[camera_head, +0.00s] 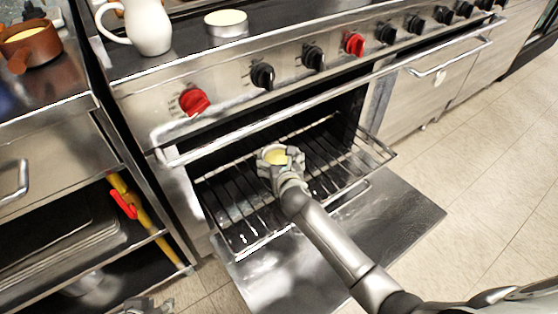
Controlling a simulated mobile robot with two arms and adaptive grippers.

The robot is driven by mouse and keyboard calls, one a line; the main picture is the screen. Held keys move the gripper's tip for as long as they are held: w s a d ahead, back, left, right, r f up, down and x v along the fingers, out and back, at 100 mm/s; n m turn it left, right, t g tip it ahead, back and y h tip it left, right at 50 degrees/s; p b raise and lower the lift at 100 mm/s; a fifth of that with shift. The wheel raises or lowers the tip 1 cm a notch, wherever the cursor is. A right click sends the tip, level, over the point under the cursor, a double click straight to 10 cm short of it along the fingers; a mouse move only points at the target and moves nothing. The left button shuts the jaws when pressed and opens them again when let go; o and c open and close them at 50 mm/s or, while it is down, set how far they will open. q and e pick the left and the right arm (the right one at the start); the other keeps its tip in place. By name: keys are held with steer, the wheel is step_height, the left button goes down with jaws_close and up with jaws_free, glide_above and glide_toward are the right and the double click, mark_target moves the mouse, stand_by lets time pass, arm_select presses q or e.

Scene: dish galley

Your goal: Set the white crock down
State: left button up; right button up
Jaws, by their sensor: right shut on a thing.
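My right gripper (279,160) is shut around a small round vessel, the white crock (277,156), with pale yellow contents. The gripper's fingers hide most of its wall. It is over the wire oven rack (240,203), inside the open oven front. I cannot tell whether the crock's base touches the rack. My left gripper (148,305) only just shows at the bottom edge, and its jaws are not clear.
The oven door (400,215) hangs open below the rack. A long handle rail (330,93) crosses above the opening. A white pitcher (148,28) and a round dish with cream contents (227,25) stand on the stove top. A brown pot (32,45) is at left.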

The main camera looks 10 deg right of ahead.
steer(key=o, duration=1.6)
steer(key=shift+f, duration=0.1)
steer(key=shift+o, duration=0.2)
